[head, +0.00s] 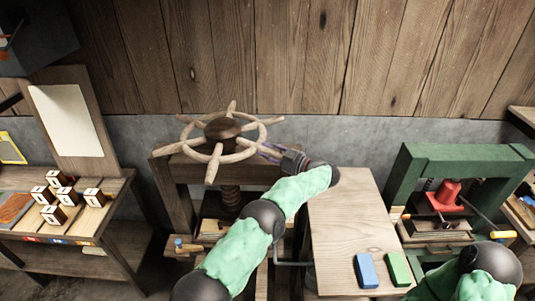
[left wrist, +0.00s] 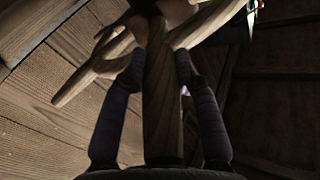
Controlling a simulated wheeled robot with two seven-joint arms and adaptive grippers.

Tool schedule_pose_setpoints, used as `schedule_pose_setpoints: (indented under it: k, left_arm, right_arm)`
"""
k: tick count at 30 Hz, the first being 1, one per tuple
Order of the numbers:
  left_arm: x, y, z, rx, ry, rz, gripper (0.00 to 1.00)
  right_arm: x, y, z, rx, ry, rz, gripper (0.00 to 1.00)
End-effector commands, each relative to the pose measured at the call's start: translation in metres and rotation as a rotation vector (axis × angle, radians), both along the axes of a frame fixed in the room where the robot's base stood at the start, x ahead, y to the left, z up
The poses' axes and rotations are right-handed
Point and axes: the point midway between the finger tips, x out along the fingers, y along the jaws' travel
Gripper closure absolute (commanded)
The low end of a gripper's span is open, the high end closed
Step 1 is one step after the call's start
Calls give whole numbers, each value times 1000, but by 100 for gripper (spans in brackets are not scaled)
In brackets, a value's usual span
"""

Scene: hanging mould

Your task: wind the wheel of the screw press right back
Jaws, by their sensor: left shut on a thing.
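The wooden wheel (head: 216,157) of the screw press is a pale ring with spokes ending in handles, set on a dark hub above the frame. The threaded screw (head: 231,197) shows below it. My left gripper (head: 270,153) is at the right side of the wheel, shut on one of its handles. In the left wrist view the two dark fingers (left wrist: 160,75) lie on either side of that wooden handle (left wrist: 161,120). The underside of the press is partly hidden by my left arm. My right gripper is out of view; only part of my right arm shows at bottom right.
A wooden table (head: 345,225) with a blue block (head: 366,271) and a green block (head: 398,269) stands right of the press. A green press (head: 400,175) is further right. A bench (head: 65,235) with several lettered cubes is at left. A plank wall (head: 300,55) stands behind.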

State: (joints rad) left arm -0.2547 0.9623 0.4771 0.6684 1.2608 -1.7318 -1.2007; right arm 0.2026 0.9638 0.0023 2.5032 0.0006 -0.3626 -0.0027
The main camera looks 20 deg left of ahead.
Motion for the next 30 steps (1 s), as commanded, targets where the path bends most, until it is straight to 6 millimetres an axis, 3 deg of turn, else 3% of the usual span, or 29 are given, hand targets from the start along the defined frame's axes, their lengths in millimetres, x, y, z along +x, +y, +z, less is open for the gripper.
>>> schedule_pose_setpoints:
  k: [1, 17, 18, 20, 21, 30]
  left_arm:
    - [-1, -3, -22, -8, 36, -3, 100]
    - [-1, -1, -21, -9, 35, 16, 100]
    - [0, -1, -21, -9, 35, 16, 66]
    - [-1, -1, -22, -10, 35, 17, 49]
    - [-1, -1, -21, -9, 35, 17, 46]
    - [-1, -3, -13, -7, 21, 19, 46]
  right_arm:
    - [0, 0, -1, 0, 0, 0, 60]
    - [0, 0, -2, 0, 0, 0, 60]
    - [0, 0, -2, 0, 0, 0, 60]
    - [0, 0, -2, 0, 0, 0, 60]
    - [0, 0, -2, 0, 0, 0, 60]
    - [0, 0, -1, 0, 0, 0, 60]
